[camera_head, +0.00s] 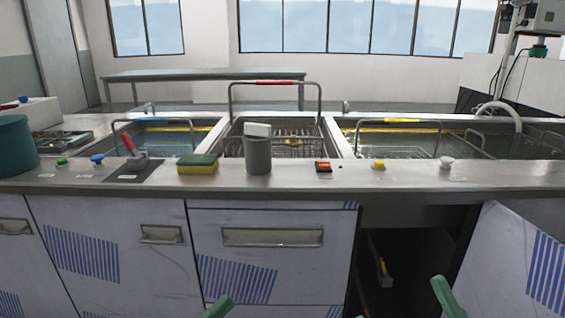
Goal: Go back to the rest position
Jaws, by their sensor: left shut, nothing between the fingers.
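My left gripper (218,306) shows only as a green tip at the bottom edge, left of centre. It is shut and empty, in front of the middle cabinet panel. My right gripper (447,296) shows as a green tip at the bottom edge, right of centre, in front of the dark cabinet opening. Only a small part of it shows, so I cannot tell if it is open or shut. Neither tip visibly touches anything. The rest of both grippers is below the view.
The steel counter (330,183) spans the view, with sunken tanks behind. On it stand a green-yellow sponge (197,164), a grey cup (257,155) and a red switch (323,166). An open cabinet door (515,265) juts out at right. A yellow-handled valve (383,272) shows inside the cabinet.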

